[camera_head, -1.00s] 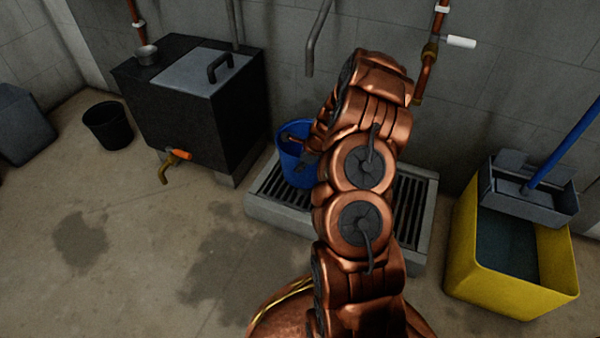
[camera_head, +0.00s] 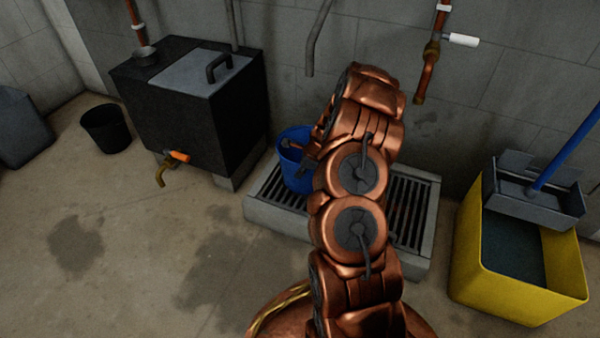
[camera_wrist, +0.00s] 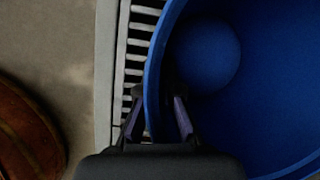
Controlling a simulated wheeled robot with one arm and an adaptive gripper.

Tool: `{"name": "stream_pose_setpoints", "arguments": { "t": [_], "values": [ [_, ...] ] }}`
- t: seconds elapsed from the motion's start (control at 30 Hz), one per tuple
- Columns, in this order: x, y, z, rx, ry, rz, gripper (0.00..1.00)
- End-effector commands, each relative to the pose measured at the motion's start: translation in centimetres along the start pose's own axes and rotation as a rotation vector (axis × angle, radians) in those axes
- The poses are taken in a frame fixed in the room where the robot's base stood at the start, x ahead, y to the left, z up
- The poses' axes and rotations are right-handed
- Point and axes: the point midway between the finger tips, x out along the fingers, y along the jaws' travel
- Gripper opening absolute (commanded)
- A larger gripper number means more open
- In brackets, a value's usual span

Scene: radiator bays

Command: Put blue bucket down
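The blue bucket (camera_head: 295,172) is upright at the left part of the grated floor drain (camera_head: 268,222), partly behind my arm. In the head view its base looks at or very near the grate; any small gap cannot be told. The wrist view shows the bucket (camera_wrist: 260,120) large, with the grate bars outside its wall. My gripper (camera_wrist: 155,98) straddles the bucket's rim, one finger outside and one inside, and looks shut on it. In the head view my gripper (camera_head: 303,160) is small and partly hidden by my arm. A round blue shape shows inside the bucket.
A black tank (camera_head: 190,105) with an orange-handled tap stands left of the drain. A black bin (camera_head: 106,128) is further left. A yellow mop bucket (camera_head: 510,290) with a grey wringer stands right. Pipes hang on the wall behind. The grate's right part looks clear.

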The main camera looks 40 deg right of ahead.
Motion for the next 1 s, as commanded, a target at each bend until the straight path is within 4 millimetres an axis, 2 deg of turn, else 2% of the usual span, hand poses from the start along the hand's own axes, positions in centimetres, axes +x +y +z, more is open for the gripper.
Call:
{"name": "stream_pose_setpoints", "arguments": {
  "t": [0.07,0.1,0.33,0.73,0.87,1.0],
  "values": [
    [0.1,0.0,0.0,0.0,0.0,0.0,0.0],
    [0.1,0.0,0.0,0.0,0.0,0.0,0.07],
    [0.1,0.0,-0.1,0.0,0.0,0.0,0.31],
    [-0.1,0.0,0.0,0.0,0.0,-0.001,0.31],
    [-2.1,0.0,0.1,0.001,0.0,0.0,0.31],
    [-5.0,-0.1,0.2,0.001,-0.001,-0.002,0.31]
  ]
}}
